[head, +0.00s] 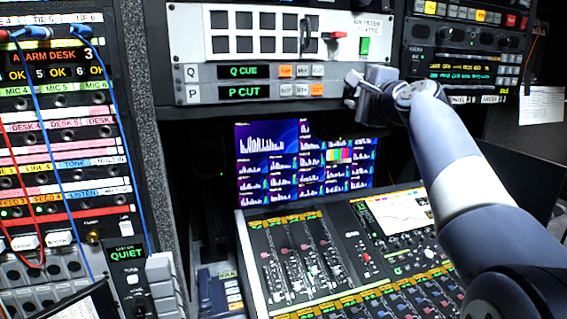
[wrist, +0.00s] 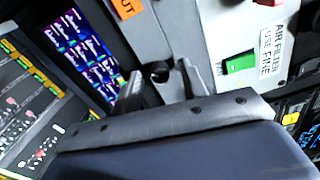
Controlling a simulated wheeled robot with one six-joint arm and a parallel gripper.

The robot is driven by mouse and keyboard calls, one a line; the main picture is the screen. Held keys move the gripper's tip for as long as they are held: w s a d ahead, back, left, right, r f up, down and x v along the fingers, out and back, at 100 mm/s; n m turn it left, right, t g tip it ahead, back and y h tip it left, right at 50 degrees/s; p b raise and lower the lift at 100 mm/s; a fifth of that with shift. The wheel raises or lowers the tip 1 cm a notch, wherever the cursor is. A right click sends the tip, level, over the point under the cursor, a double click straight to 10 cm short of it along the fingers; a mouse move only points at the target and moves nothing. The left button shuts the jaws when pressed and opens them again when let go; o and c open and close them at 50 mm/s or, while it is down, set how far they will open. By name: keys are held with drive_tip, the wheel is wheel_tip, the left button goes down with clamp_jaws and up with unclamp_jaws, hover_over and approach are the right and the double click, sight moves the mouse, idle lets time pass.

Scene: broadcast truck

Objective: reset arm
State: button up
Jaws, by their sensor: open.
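My gripper (head: 352,88) is in front of the rack in the head view, just right of the Q and P button rows and below the white panel. In the wrist view the two fingers of my gripper (wrist: 160,82) point toward the pale panel face. I cannot tell whether the fingertips touch the panel. My arm reaches in from the lower right of the head view.
A white panel (head: 222,20) has a red-handled part (head: 338,35) and a green switch (head: 365,46), also in the wrist view (wrist: 240,62). Below are a multi-picture monitor (head: 262,165) and a mixing desk (head: 345,236). A patch bay (head: 60,130) with blue and red cables stands left.

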drive_tip(key=shift+m+p, duration=0.6)
drive_tip(key=shift+m, duration=0.6)
